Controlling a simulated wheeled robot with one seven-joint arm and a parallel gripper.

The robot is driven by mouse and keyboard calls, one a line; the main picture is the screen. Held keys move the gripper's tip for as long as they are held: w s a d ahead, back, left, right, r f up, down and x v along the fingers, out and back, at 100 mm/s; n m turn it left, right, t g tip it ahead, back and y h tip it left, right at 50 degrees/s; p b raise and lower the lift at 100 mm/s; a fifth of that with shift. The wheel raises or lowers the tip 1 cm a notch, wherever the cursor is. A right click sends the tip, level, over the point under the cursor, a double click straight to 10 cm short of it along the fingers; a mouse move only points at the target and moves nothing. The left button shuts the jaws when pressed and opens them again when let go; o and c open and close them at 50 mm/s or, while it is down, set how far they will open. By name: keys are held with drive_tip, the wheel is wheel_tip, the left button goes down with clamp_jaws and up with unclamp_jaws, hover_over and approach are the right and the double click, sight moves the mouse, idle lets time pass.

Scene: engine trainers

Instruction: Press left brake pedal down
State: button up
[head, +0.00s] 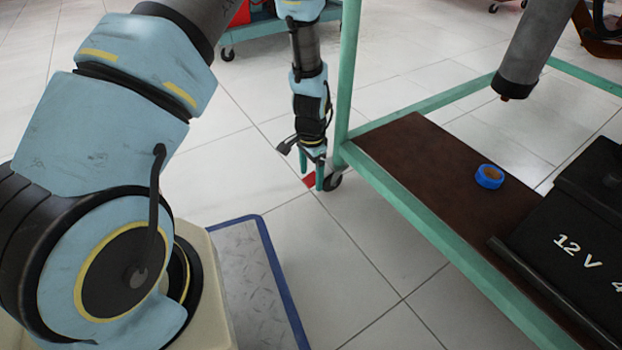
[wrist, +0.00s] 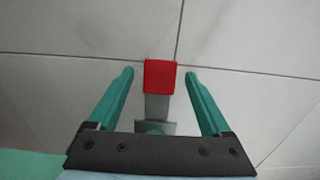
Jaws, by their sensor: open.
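A red pedal pad (wrist: 160,76) on a grey lever (wrist: 158,108) shows in the wrist view, between my open fingers and with a gap on each side. My gripper (wrist: 159,74) is open and holds nothing. In the head view, my gripper (head: 312,178) points down beside the green trolley leg, and a small part of the red pad (head: 309,182) shows by the fingertips. The rest of the pedal is hidden there. Only one pedal is in view. I cannot tell the height gap between fingertips and pad.
A green-framed trolley (head: 345,80) stands close on the right of my gripper. Its brown shelf (head: 420,160) holds a blue tape roll (head: 489,177) and a black 12 V battery (head: 580,240). A grey cylinder (head: 525,60) hangs above. Open tiled floor (head: 350,270) lies in front.

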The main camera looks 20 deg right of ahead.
drive_tip(key=shift+f, duration=0.1)
drive_tip(key=shift+c, duration=0.3)
clamp_jaws()
idle(0.4)
